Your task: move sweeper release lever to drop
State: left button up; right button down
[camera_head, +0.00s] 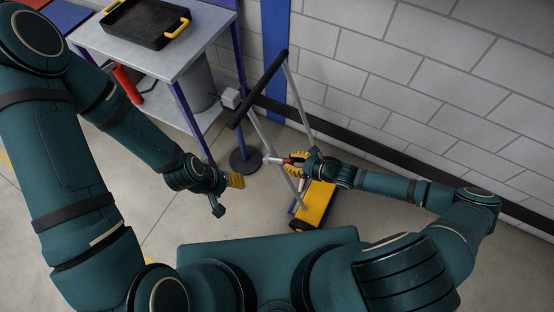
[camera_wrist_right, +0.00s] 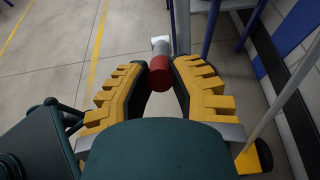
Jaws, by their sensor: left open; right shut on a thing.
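The magnetic sweeper (camera_head: 315,204) has a yellow body on the floor by the wall and a tilted grey tube frame with a black handlebar (camera_head: 260,88). Its release lever (camera_head: 284,160), a grey rod with a red grip, shows beside the frame. In the right wrist view the red grip (camera_wrist_right: 160,74) is between the yellow fingers of my right gripper (camera_wrist_right: 158,88). My right gripper (camera_head: 297,165) is shut on the lever; the fingers partly hide it in the head view. My left gripper (camera_head: 228,193) is open and empty, left of the sweeper and apart from it.
A grey table (camera_head: 165,45) with blue legs stands at the upper left, holding a black tray (camera_head: 145,22) with yellow handles. A red cylinder (camera_head: 128,84) and a grey bin (camera_head: 197,88) are below. The block wall (camera_head: 430,90) runs behind the sweeper. Floor (camera_head: 165,225) on the left is clear.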

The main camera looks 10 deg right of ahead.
jog(key=shift+f, duration=0.1)
jog(key=shift+s+d+f+b, duration=0.2)
jog(key=shift+d+f+b, duration=0.1)
jog(key=shift+f, duration=0.4)
jog(key=shift+s+d+f+b, duration=0.15)
jog(key=shift+d+f+b, duration=0.15)
jog(key=shift+f, duration=0.4)
jog(key=shift+f+b, duration=0.55)
jog(key=shift+f, duration=0.4)
jog(key=c, duration=1.3)
grip_release()
jog(key=shift+f, duration=0.15)
jog(key=o, duration=0.5)
jog(key=shift+s+d, duration=0.1)
